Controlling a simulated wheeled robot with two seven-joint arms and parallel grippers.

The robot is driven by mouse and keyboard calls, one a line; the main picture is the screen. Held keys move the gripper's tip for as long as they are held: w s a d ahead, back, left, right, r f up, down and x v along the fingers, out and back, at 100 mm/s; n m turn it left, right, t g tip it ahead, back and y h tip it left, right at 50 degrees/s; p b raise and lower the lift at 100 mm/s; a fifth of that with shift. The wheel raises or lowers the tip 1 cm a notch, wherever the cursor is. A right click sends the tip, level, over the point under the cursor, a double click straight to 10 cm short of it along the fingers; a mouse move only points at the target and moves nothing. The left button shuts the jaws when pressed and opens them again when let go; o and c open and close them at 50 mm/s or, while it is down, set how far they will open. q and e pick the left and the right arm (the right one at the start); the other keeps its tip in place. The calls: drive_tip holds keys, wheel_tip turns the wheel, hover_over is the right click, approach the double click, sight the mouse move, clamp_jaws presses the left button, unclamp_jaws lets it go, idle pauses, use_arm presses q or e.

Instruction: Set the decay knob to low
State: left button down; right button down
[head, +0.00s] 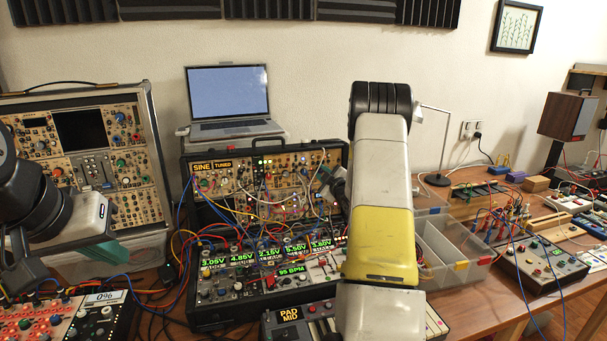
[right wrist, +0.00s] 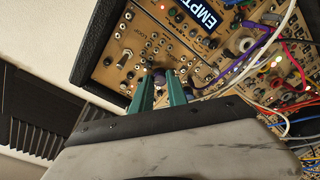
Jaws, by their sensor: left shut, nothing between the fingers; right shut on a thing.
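My right gripper (right wrist: 160,85) is shut on a small grey knob (right wrist: 159,79) on a tan synth panel (right wrist: 118,70), with one green finger on either side of it. The knob's pointer and any decay label cannot be made out.
Patch cables (right wrist: 285,70) hang close to the right of the held knob, near a display reading "EMPT" (right wrist: 196,18). A laptop (head: 228,100) stands behind the black case. A clear divided bin (head: 450,250) and small modules (head: 545,262) are on the right.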

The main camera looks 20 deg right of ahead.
drive_tip(key=n, duration=0.4)
drive_tip(key=shift+n+y, duration=0.3)
drive_tip(key=shift+n, duration=0.1)
drive_tip(key=shift+n+g, duration=0.4)
drive_tip(key=shift+n, duration=1.1)
drive_tip(key=shift+f, duration=0.1)
drive_tip(key=c, duration=1.3)
unclamp_jaws()
drive_tip(key=s, duration=0.7)
drive_tip(key=shift+s+d+r, duration=0.2)
drive_tip(key=shift+s+r, duration=0.2)
drive_tip(key=shift+r, duration=0.05)
